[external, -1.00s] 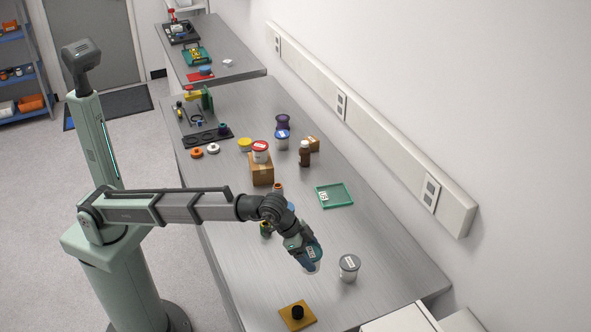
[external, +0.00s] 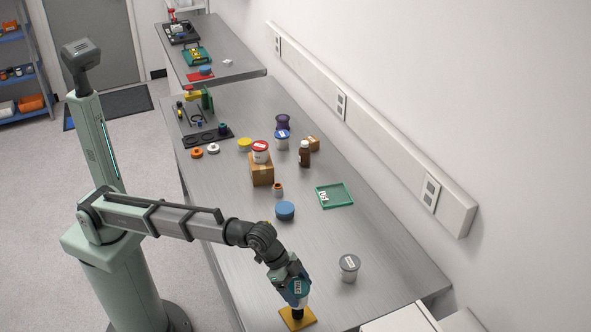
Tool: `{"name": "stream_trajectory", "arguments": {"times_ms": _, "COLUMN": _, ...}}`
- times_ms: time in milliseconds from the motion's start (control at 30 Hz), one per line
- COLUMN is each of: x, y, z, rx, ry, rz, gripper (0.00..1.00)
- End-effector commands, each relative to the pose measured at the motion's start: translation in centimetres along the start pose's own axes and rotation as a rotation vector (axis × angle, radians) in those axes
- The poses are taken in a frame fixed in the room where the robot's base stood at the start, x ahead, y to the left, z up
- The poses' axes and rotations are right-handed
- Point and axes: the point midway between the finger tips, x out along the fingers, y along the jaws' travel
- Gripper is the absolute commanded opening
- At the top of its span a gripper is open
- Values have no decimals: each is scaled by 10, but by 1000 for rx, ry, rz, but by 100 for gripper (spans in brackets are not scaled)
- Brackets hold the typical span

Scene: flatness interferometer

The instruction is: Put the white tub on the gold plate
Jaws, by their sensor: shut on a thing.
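A white tub with a grey lid (external: 349,268) stands upright on the steel bench, right of my gripper. The gold plate (external: 286,320) lies flat near the bench's front edge. A small black cylindrical thing (external: 297,313) is at the plate. My gripper (external: 298,306) points down over the plate, shut on the black thing. The fingertips are small and partly hidden, so I cannot tell whether the black thing still touches the plate.
A blue round lid or tub (external: 285,211), a small orange-topped jar (external: 278,190) and a green tray (external: 334,195) lie farther back. A cardboard box (external: 262,170) bears a red-lidded tub (external: 260,150). A brown bottle (external: 304,154) stands nearby. The bench around the grey-lidded tub is clear.

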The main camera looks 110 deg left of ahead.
Motion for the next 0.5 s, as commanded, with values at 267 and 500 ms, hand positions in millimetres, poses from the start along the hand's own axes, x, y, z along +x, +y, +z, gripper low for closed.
{"name": "stream_trajectory", "arguments": {"times_ms": 267, "x": 19, "y": 0, "z": 13, "rx": -1, "ry": 0, "rz": 0, "gripper": 45}}
{"name": "stream_trajectory", "arguments": {"times_ms": 500, "x": 36, "y": 0, "z": 23, "rx": -1, "ry": 1, "rz": 0, "gripper": 45}}
